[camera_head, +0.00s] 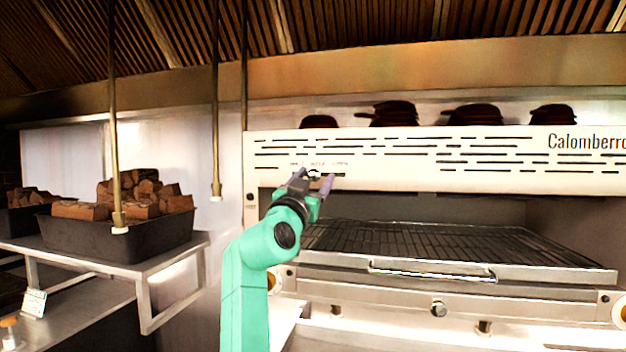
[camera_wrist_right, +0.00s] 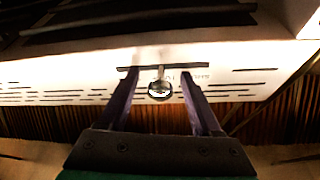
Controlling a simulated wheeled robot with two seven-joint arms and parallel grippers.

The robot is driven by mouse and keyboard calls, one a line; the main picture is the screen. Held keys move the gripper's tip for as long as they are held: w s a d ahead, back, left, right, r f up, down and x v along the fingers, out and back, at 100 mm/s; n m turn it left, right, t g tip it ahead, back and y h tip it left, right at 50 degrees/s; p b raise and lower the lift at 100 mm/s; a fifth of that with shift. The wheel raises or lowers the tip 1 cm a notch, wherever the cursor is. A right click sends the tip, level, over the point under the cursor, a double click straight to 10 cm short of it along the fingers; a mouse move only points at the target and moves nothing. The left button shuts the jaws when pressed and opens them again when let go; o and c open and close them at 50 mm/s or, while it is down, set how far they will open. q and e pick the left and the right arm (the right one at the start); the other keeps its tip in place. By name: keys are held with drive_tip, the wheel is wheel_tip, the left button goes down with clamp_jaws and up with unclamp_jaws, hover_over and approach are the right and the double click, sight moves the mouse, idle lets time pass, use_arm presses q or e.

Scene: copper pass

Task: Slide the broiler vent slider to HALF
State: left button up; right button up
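The broiler vent slider is a small round metallic knob (camera_head: 313,173) on the white front panel (camera_head: 400,150) of the broiler, under a row of small labels. It also shows in the right wrist view (camera_wrist_right: 160,89), on a stem at a dark slot, roughly mid-slot. The labels are too small and partly covered to tell its exact setting. My right gripper (camera_head: 313,177) is at the panel; in the wrist view its two fingers (camera_wrist_right: 158,77) stand apart on either side of the knob, with gaps on both sides. My left gripper is not in view.
Below the panel is a grill rack (camera_head: 430,245) with a front handle (camera_head: 430,272). A dark bin of wood chunks (camera_head: 125,235) sits on a metal shelf at left. Brass rods (camera_head: 215,120) hang left of the broiler. Dark stacked items (camera_head: 395,113) rest on top.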

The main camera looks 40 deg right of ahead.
drive_tip(key=shift+s, duration=0.25)
use_arm(q)
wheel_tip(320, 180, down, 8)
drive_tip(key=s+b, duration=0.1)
drive_tip(key=b, duration=0.7)
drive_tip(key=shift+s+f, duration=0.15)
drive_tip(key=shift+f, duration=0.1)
use_arm(e)
drive_tip(key=v, duration=1.4)
drive_tip(key=shift+a, duration=0.25)
drive_tip(key=shift+w+f, duration=0.1)
drive_tip(key=shift+f, duration=0.05)
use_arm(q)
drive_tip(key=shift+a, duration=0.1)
